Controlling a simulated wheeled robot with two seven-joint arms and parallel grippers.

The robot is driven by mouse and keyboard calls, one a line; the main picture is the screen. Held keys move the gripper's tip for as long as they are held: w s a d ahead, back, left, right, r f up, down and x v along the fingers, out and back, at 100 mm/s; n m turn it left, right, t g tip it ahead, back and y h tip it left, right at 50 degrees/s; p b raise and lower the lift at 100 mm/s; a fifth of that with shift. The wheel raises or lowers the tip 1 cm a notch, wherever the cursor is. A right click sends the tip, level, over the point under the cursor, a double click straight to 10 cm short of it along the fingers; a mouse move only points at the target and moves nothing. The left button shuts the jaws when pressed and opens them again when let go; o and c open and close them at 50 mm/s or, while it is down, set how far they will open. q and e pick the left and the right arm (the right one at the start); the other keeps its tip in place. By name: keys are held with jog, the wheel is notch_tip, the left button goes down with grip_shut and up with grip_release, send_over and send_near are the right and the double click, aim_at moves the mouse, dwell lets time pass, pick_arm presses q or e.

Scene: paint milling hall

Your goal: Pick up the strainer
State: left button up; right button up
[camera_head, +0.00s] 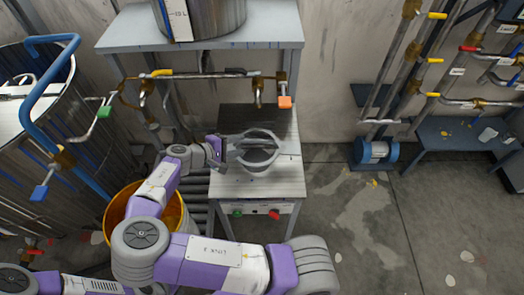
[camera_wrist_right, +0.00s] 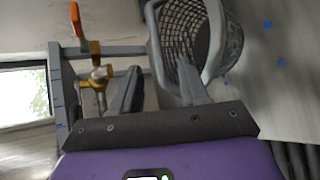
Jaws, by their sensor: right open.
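The strainer (camera_head: 257,165) is a grey, basket-like piece with a rim, on the grey worktable (camera_head: 285,183) under the pipe. In the right wrist view its mesh basket (camera_wrist_right: 185,38) and thick rim fill the upper right. I cannot tell if either touches. My left gripper is not in view.
A pipe with an orange-handled valve (camera_head: 285,102) hangs above the worktable. A shelf (camera_head: 270,28) with a metal vessel (camera_head: 213,15) is above. A yellow bucket (camera_head: 118,212) and large drum (camera_head: 20,120) stand left. The floor to the right is mostly open.

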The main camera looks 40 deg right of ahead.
aim_at(256, 142)
jog(key=shift+g, duration=0.3)
jog(key=x, duration=0.2)
jog(key=b+x, duration=0.1)
jog(key=x, duration=0.2)
jog(key=s+x, duration=0.1)
jog(key=x, duration=0.2)
jog(key=shift+d+r, duration=0.3)
jog(key=shift+d, duration=0.05)
grip_shut()
